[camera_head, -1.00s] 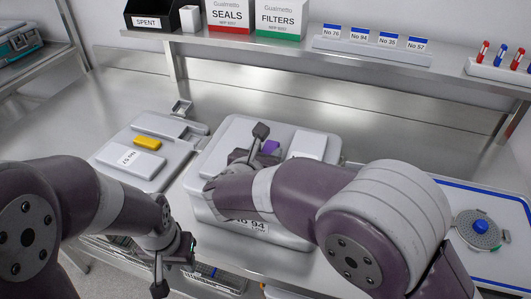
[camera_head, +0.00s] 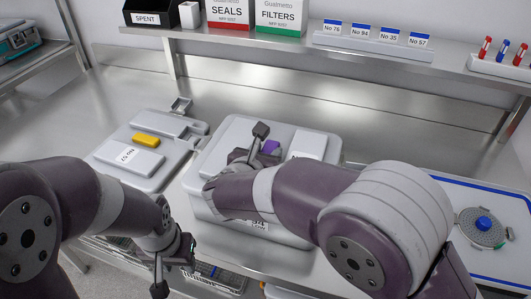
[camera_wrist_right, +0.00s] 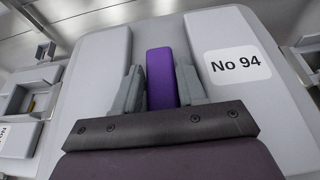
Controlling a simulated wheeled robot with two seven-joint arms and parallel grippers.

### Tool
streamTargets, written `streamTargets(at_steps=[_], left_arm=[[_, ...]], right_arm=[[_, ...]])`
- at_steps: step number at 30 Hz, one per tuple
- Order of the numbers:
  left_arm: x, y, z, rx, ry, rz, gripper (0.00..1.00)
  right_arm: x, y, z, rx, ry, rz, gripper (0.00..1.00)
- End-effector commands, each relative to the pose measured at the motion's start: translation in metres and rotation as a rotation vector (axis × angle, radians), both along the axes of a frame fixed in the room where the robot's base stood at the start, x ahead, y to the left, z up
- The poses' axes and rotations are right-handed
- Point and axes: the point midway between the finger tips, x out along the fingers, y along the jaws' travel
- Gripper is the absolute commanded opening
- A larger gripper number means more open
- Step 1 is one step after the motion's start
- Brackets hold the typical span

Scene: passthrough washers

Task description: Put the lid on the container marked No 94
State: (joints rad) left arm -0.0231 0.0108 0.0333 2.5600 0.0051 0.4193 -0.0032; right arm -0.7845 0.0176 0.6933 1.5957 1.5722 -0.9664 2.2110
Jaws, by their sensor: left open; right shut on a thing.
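The grey lid (camera_head: 236,127) with a purple handle (camera_head: 271,147) lies over the grey container (camera_head: 285,237), whose front label is partly covered by my right arm. In the right wrist view the lid reads No 94 (camera_wrist_right: 238,64), and its purple handle (camera_wrist_right: 160,75) stands between the fingers. My right gripper (camera_head: 255,152) is shut on this handle. Lid and container look aligned; whether a small gap remains between them I cannot tell. My left gripper (camera_head: 175,266) is open and empty, low in front of the bench edge, left of the container.
At right, a blue-edged tray (camera_head: 500,190) holds a round grey part with a blue knob (camera_head: 483,223). A shelf (camera_head: 300,46) with boxes and number tags runs behind.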

Motion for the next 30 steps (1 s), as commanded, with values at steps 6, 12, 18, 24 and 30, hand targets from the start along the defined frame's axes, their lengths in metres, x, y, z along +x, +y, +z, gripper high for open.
streamTargets(at_steps=[6, 12, 18, 24, 30], left_arm=[[0.0000, 0.0000, -0.0035, 0.000, 0.000, 0.000, 0.43], [0.0000, 0.0000, -0.0051, 0.000, 0.000, 0.000, 0.43], [0.0000, 0.0000, -0.0048, 0.000, 0.000, 0.000, 0.43], [0.0000, 0.0000, -0.0048, 0.000, 0.000, 0.000, 0.43], [0.0000, 0.0000, -0.0049, 0.000, 0.000, 0.000, 0.43]], right_arm=[[0.0005, 0.0003, -0.0009, 0.002, -0.004, 0.000, 0.00], [0.0004, 0.0003, -0.0021, 0.002, -0.004, 0.000, 0.00], [0.0005, 0.0003, -0.0018, 0.001, -0.004, 0.000, 0.00], [0.0004, 0.0003, -0.0019, 0.001, -0.004, 0.000, 0.53], [0.0002, 0.0002, -0.0029, 0.000, -0.002, 0.000, 0.70]])
